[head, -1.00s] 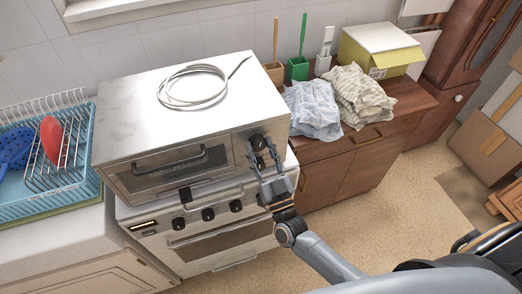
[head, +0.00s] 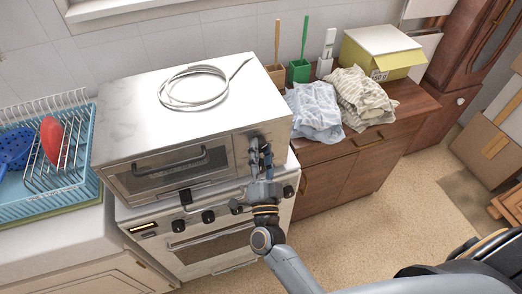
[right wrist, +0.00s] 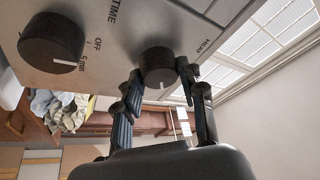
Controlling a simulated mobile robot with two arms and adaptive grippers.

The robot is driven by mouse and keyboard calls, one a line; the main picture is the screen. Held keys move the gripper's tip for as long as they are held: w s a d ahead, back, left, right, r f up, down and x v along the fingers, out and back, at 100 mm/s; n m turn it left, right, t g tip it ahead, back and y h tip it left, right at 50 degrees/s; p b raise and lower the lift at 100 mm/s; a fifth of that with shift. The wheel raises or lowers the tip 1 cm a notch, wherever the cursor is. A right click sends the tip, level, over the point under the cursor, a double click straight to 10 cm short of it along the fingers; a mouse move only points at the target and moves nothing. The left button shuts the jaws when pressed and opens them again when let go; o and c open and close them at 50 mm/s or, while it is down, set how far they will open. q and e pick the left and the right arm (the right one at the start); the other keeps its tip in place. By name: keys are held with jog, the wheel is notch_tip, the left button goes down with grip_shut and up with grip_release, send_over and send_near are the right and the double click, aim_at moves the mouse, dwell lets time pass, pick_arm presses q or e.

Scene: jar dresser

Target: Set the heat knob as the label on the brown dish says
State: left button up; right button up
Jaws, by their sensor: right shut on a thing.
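The silver toaster oven (head: 170,125) stands on top of the white stove. Dark knobs sit on its right front panel, partly hidden by my right gripper (head: 261,158). In the right wrist view my right gripper (right wrist: 160,88) is shut on one black knob (right wrist: 158,62), a finger on each side. This knob's white mark points down in that picture; its name is hidden, and a small word beside it is hard to read. Another black knob (right wrist: 51,43) beside it is marked TIME, with OFF and 5min readable. I see no brown dish or its label. My left gripper is not in view.
A coiled cable (head: 193,87) lies on the oven top. The stove's own knobs (head: 208,216) are just below. A blue dish rack (head: 72,185) stands at left. A wooden dresser (head: 345,165) at right bears folded cloths (head: 314,111) and a yellow box (head: 383,52).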

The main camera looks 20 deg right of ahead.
jog(key=shift+r+m, duration=0.1)
jog(key=shift+m, duration=0.3)
jog(key=o, duration=1.2)
jog(key=shift+s+f, duration=0.2)
jog(key=v, duration=1.1)
jog(key=shift+s+a, duration=0.2)
jog(key=shift+s, duration=0.05)
